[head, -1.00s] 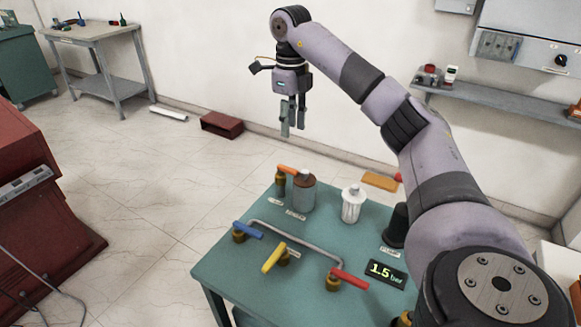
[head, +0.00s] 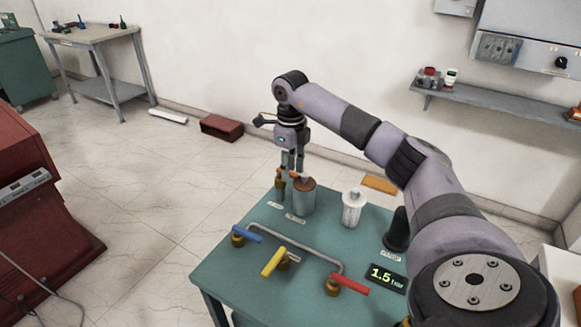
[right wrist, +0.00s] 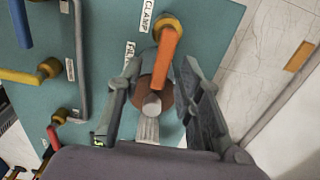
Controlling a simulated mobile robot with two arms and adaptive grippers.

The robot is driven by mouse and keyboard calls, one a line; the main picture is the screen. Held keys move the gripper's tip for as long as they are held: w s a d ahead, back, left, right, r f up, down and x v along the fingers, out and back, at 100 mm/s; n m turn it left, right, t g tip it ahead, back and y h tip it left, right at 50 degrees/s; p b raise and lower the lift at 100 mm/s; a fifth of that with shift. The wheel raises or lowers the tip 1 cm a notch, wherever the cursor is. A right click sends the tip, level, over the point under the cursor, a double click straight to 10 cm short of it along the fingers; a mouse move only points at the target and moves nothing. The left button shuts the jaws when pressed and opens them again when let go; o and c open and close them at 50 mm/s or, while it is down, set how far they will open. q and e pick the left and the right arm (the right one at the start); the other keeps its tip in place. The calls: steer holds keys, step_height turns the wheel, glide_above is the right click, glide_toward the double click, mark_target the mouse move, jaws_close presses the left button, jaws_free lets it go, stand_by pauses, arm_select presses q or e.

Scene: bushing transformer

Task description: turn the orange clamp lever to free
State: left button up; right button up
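The orange clamp lever (head: 296,174) sits on a brass valve body (head: 279,182) at the far left corner of the green table, partly hidden by my gripper in the head view. In the right wrist view the orange lever (right wrist: 166,58) points from its brass base toward the brown-topped canister. My right gripper (head: 289,170) points down over the lever. In the wrist view the fingers of this gripper (right wrist: 160,68) are apart, one on each side of the lever; I see gaps and cannot tell any contact. The CLAMP label (right wrist: 147,16) lies beside the base. My left gripper is out of view.
The grey canister (head: 303,200) with a brown top stands close beside the lever. A white ribbed part (head: 352,208) stands to its right. Blue (head: 247,232), yellow (head: 273,262) and red (head: 350,284) levers sit along a pipe in front. A display (head: 385,277) reads 1.5 bar.

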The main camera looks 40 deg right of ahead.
steer(key=c, duration=0.8)
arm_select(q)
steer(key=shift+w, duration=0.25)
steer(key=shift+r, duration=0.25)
arm_select(e)
steer(key=shift+r+m, duration=0.1)
steer(key=shift+m, duration=0.2)
arm_select(q)
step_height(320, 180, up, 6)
steer(key=p, duration=0.6)
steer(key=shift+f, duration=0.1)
arm_select(e)
steer(key=a+m, duration=0.1)
steer(key=m, duration=0.4)
steer(key=w+a+m, duration=0.1)
steer(key=m, duration=0.5)
steer(key=w+a+m, duration=0.1)
steer(key=a+m, duration=0.1)
steer(key=m, duration=0.4)
steer(key=shift+w, duration=0.2)
steer(key=shift+m, duration=0.3)
